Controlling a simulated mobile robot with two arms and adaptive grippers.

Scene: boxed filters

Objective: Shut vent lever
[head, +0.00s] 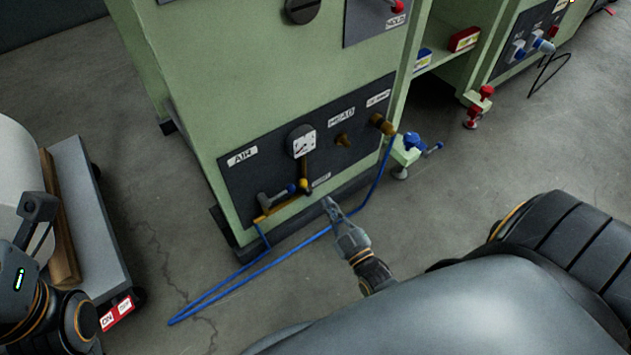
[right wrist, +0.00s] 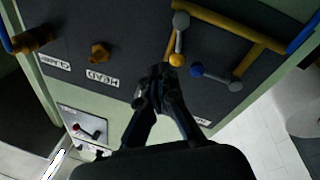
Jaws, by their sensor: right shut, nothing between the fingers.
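The dark air panel (head: 245,180) on the green machine carries two small levers low down, below a gauge (head: 303,141). One lever has an orange ball end (head: 304,186); in the right wrist view its grey stem ends in that orange ball (right wrist: 176,60). The other is grey with a blue ball (head: 291,188), also in the right wrist view (right wrist: 196,69). The lever labels are too small to read. My right gripper (head: 327,203) is shut and empty, its tips (right wrist: 161,72) close to the orange ball; contact cannot be told. My left gripper (head: 38,222) shows partly at the left edge.
A blue hose (head: 250,275) loops from the panel onto the floor. Brass fittings (head: 383,124) stick out at the panel's right. A grey cart (head: 85,215) with a white drum stands at the left. The floor before the panel is otherwise clear.

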